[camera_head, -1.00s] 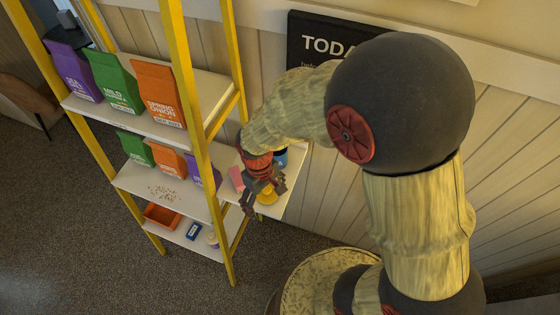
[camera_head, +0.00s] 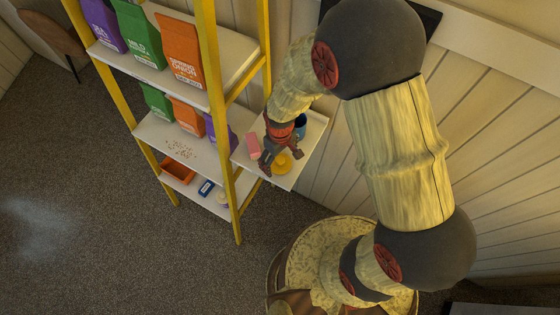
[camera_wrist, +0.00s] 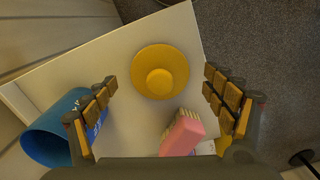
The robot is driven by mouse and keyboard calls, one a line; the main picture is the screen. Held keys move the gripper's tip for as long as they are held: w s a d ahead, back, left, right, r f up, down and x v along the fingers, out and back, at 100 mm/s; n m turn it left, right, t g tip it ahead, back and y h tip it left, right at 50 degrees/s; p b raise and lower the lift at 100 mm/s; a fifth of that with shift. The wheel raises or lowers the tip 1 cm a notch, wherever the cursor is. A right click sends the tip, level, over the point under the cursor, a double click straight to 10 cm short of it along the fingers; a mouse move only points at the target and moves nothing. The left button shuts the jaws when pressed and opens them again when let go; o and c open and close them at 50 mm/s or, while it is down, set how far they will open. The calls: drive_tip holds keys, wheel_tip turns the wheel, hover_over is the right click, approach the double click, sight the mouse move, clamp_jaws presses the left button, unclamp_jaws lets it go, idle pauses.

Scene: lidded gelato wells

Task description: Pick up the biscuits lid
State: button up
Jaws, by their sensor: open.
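A yellow round lid with a raised knob (camera_wrist: 160,83) lies on a small white side shelf (camera_wrist: 140,35). I read no label on it, so I cannot tell if it is the biscuits lid. It also shows in the head view (camera_head: 283,166). My gripper (camera_wrist: 159,79) is open and empty, with one finger to each side of the lid in the wrist view. No finger visibly touches it. In the head view my gripper (camera_head: 282,160) hangs over the shelf, close to the lid, and partly hides that area.
A blue cup (camera_wrist: 48,137) lies by the left finger in the wrist view. A pink brush (camera_wrist: 184,136) lies just below the lid. The yellow rack post (camera_head: 209,70) and shelves with several coloured bags stand left of the side shelf.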

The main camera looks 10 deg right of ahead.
drive_tip(key=shift+f, duration=0.7)
drive_tip(key=shift+c, duration=0.3)
drive_tip(key=c, duration=1)
